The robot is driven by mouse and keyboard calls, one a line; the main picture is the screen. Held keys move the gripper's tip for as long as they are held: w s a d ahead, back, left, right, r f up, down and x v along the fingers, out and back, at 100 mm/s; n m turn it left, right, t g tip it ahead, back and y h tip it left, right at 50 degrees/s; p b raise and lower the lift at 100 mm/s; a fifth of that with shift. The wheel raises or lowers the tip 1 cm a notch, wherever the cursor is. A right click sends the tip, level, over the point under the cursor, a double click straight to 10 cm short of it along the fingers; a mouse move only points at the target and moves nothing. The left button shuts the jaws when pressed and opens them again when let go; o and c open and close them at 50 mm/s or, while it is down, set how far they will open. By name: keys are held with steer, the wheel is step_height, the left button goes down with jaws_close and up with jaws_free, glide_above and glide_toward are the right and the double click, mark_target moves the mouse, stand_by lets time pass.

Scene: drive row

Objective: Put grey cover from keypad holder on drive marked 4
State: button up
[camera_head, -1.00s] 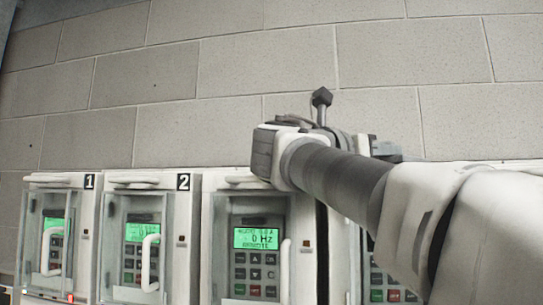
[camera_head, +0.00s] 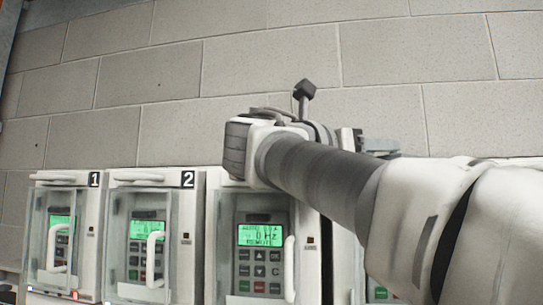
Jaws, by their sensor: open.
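My gripper (camera_head: 380,147) is only partly in view beyond my forearm. A grey end piece shows above the forearm, and most of the jaws are hidden. It is in front of the wall, above the drive tops at the right. The fourth drive (camera_head: 379,291) is mostly hidden behind my arm; only a strip of its keypad shows, and its number is not visible. I cannot make out a grey cover or a keypad holder in this view.
Drive 1 (camera_head: 94,235), drive 2 (camera_head: 186,235) and a third drive (camera_head: 308,265), its number hidden, stand in a row. They have clear doors with white handles and lit green displays. A bare block wall (camera_head: 180,70) rises behind them.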

steer(key=r+v, duration=0.1)
steer(key=v, duration=0.6)
steer(key=shift+s+a+f, duration=0.2)
steer(key=shift+a+f, duration=0.2)
steer(key=shift+f, duration=0.1)
steer(key=shift+b, duration=0.3)
